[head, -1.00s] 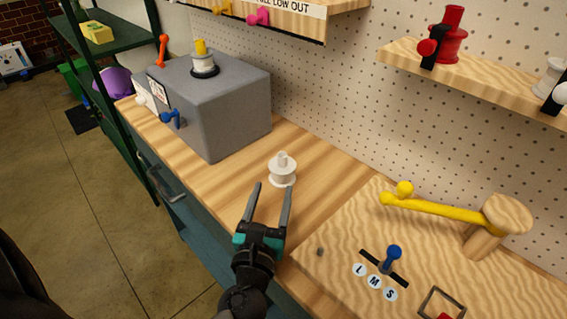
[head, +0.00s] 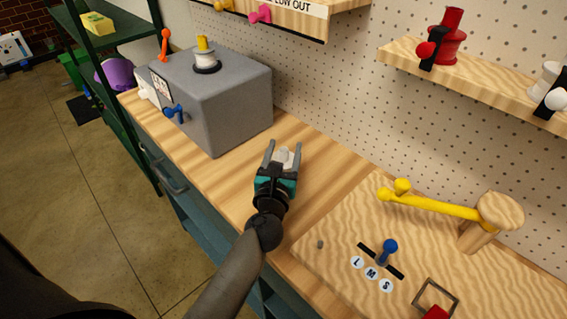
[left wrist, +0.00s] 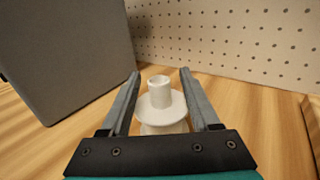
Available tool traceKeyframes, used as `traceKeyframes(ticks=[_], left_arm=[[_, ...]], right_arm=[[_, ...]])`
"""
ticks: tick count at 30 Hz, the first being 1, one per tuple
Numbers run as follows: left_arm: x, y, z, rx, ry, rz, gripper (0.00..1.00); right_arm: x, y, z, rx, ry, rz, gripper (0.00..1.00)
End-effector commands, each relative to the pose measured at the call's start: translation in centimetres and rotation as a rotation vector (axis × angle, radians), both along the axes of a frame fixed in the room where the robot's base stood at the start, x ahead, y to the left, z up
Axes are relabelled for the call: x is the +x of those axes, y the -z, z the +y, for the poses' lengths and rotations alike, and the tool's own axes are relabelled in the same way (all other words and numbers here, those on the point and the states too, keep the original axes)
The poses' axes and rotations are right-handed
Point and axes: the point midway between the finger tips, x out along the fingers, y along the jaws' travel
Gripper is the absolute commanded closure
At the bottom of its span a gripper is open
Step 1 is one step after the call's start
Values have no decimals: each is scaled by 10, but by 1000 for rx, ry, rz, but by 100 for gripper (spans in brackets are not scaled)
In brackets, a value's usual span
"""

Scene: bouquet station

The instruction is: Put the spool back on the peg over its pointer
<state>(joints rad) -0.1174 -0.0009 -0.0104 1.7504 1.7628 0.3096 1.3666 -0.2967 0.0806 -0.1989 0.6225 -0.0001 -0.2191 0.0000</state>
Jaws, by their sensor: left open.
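A white spool (head: 286,157) stands upright on the wooden counter. My left gripper (head: 283,146) is open, with its fingers on either side of the spool. The left wrist view shows the spool (left wrist: 160,101) between the two open fingers (left wrist: 160,73), its narrow neck up and its lower part hidden by the gripper body. I see gaps between the fingers and the spool's neck. On the right shelf, a red spool (head: 453,38) stands behind a black piece with a red knob (head: 428,50). A white spool (head: 545,77) stands by a white knob (head: 557,97). My right gripper is not in view.
A grey box (head: 222,105) stands left of the gripper, with a white and yellow piece (head: 204,52) on top and a blue lever (head: 174,112). To the right are a yellow arm (head: 432,205) on a wooden post and a blue slider knob (head: 389,247). A pegboard wall (head: 330,90) rises behind.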

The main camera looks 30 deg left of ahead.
Motion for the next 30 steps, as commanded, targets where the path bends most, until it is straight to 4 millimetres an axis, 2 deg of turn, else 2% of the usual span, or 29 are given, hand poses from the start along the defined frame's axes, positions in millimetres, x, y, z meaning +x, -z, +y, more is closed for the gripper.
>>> traceKeyframes(ticks=[3,6,14,30], left_arm=[[13,0,4,0,0,-1,38],[18,0,6,0,0,0,38],[19,0,6,0,0,1,38],[19,0,6,0,0,1,98]], right_arm=[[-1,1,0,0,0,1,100],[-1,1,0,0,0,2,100],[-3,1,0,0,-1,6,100],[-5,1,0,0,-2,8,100]])
